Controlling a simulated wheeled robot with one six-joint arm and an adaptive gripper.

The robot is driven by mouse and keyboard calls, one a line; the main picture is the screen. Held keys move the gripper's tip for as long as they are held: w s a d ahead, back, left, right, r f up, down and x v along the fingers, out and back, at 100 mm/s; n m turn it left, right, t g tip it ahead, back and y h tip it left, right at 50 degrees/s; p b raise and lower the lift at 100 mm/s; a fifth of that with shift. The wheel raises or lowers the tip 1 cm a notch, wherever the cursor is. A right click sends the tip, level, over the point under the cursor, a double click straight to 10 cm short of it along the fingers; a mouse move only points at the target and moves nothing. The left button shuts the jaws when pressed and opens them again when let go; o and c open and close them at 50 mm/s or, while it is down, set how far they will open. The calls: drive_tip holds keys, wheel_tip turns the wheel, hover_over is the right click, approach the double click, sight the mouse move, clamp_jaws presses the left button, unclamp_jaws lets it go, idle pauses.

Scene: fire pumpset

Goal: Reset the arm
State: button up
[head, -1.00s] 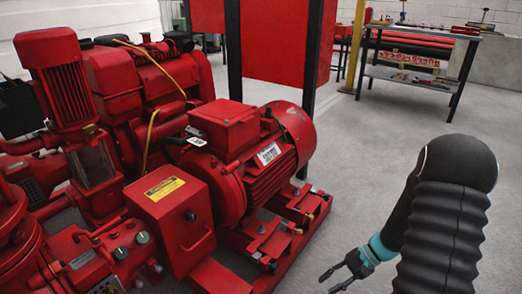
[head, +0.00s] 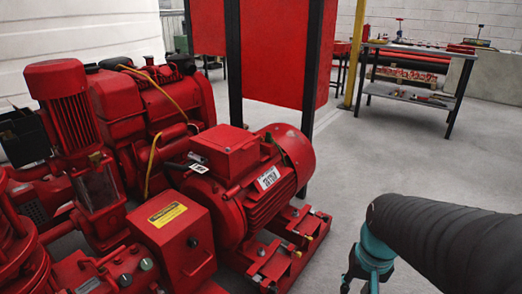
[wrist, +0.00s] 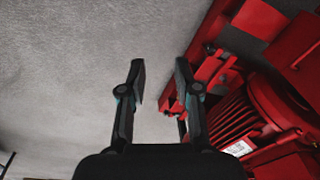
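My gripper (wrist: 160,82) shows in the wrist view with its two fingers apart and nothing between them but grey floor and the edge of a red base. In the head view my gripper (head: 361,284) is at the bottom, right of the red pumpset, partly cut off by the frame edge. My arm, in a black sleeve with a teal joint, comes in from the right edge. The red pumpset (head: 245,185) fills the left side, and its motor (wrist: 243,120) shows at the right of the wrist view.
A red panel on black posts (head: 275,60) stands behind the pumpset. A workbench with tools (head: 415,98) stands at the back right beside a yellow post (head: 354,50). The grey floor between the pumpset and the bench is clear.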

drive_tip(key=s+a+r+n+t+p, duration=0.1)
drive_tip(key=s+a+r+t, duration=0.1)
drive_tip(key=r, duration=0.4)
drive_tip(key=s+a+r+n+t+p, duration=0.1)
drive_tip(key=s+a+r+t+p, duration=0.1)
drive_tip(key=r, duration=0.5)
drive_tip(key=shift+s+a+n+t, duration=0.15)
drive_tip(key=shift+s+n+t, duration=0.15)
drive_tip(key=shift+s+n, duration=0.15)
drive_tip(key=shift+r, duration=0.1)
